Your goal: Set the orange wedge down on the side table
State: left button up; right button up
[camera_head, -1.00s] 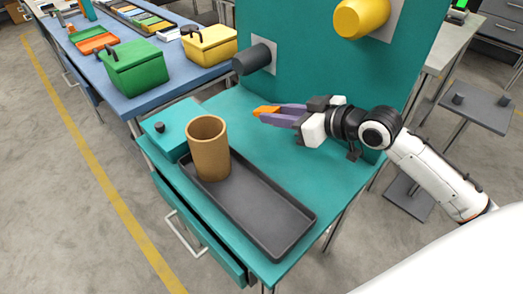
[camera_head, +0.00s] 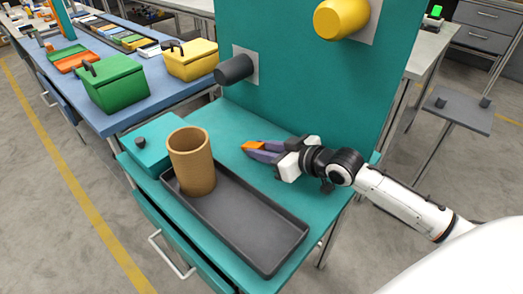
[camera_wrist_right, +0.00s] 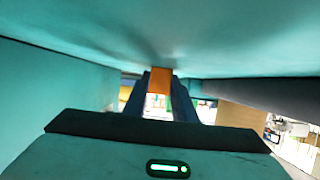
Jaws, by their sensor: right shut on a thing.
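The orange wedge (camera_head: 253,146) is held between the fingertips of my right gripper (camera_head: 262,150). It also shows between the dark fingers in the right wrist view (camera_wrist_right: 159,80). The gripper is shut on it, low over the back part of the teal table (camera_head: 228,115), right of the brown cup. The head view does not show clearly whether the wedge touches the tabletop. The wrist view has the teal surface very close. My left gripper is not in view.
A dark tray (camera_head: 240,222) with a brown cup (camera_head: 191,162) at its left end lies in front of the gripper. A teal panel with a dark peg (camera_head: 233,69) and a yellow knob (camera_head: 340,18) rises behind. A small grey table (camera_head: 458,112) stands at the right.

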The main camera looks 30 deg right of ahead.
jog(key=shift+r, duration=0.1)
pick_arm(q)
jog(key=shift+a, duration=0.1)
pick_arm(e)
jog(key=o, duration=1)
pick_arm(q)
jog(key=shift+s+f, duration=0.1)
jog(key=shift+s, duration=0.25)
pick_arm(e)
jog(key=p+v, duration=0.2)
jog(key=v, duration=0.9)
jog(key=shift+s+d+r, duration=0.15)
jog(key=shift+s, duration=0.3)
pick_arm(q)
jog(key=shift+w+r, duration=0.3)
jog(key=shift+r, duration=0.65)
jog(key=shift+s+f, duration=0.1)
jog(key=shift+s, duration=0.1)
